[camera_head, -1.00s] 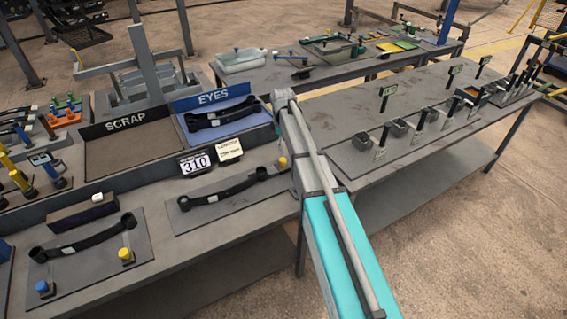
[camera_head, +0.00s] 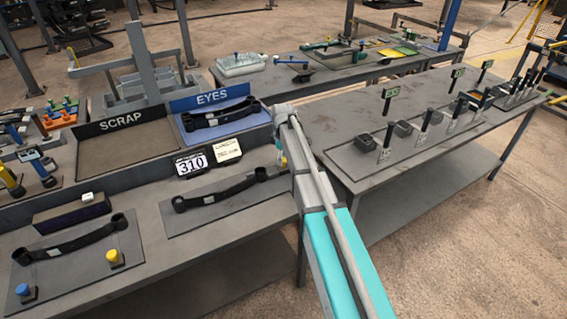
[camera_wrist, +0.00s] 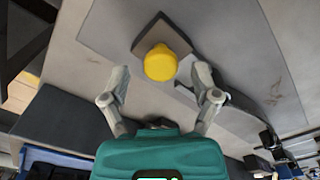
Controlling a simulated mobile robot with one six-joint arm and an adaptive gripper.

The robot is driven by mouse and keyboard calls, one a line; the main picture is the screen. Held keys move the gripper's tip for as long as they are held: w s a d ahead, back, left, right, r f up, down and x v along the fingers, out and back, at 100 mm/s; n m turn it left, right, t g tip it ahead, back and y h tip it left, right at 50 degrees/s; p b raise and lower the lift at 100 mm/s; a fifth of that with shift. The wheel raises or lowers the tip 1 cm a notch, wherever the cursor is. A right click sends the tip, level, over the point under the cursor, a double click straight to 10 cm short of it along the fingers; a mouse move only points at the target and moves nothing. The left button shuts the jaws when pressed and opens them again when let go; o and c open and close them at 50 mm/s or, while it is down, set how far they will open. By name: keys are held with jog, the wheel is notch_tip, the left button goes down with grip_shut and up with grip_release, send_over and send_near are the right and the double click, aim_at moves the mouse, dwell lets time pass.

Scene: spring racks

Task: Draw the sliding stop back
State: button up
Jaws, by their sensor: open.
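The sliding stop shows in the wrist view as a yellow round knob (camera_wrist: 160,61) on a dark grey block (camera_wrist: 150,30), on a grey plate. In the head view its yellow knob (camera_head: 284,162) shows at the right end of the middle plate, close to my arm. My gripper (camera_wrist: 160,76) is open, with one finger on each side of the knob. Gaps show between the fingers and the knob; the height between them is hard to tell. A black leaf spring (camera_head: 220,188) lies on the same plate, left of the stop.
A second plate at front left holds another spring (camera_head: 70,240) with a yellow knob (camera_head: 115,257) and a blue knob (camera_head: 24,290). Behind are a scrap tray (camera_head: 125,155) and a blue eyes tray (camera_head: 225,130).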

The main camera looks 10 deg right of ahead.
jog(key=shift+f, duration=0.4)
grip_shut()
dwell(0.4)
